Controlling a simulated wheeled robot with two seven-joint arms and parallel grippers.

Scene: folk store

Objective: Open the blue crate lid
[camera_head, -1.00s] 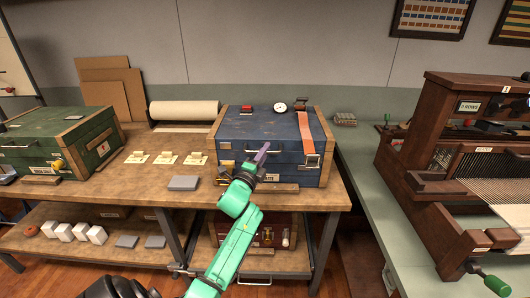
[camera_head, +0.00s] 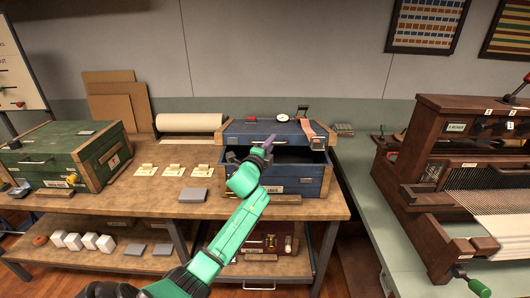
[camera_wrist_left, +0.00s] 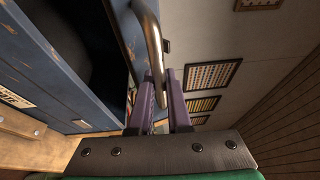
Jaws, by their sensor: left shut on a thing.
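The blue crate (camera_head: 290,182) stands on the wooden workbench, with a dark gap showing between its body and its lid (camera_head: 242,133). The lid is partly raised, its front edge above the crate's front wall. My left gripper (camera_head: 267,144) is at the front edge of the lid. In the left wrist view its purple fingers (camera_wrist_left: 163,104) are shut on the lid's metal handle (camera_wrist_left: 150,45), and the dark inside of the crate shows at the upper left. My right gripper does not show in the head view.
A gauge (camera_head: 282,118) and an orange strap (camera_head: 309,128) are on the lid. A green crate (camera_head: 50,152) stands at the left, with cards (camera_head: 173,171) and a grey block (camera_head: 193,195) between. A wooden loom (camera_head: 450,165) stands at the right.

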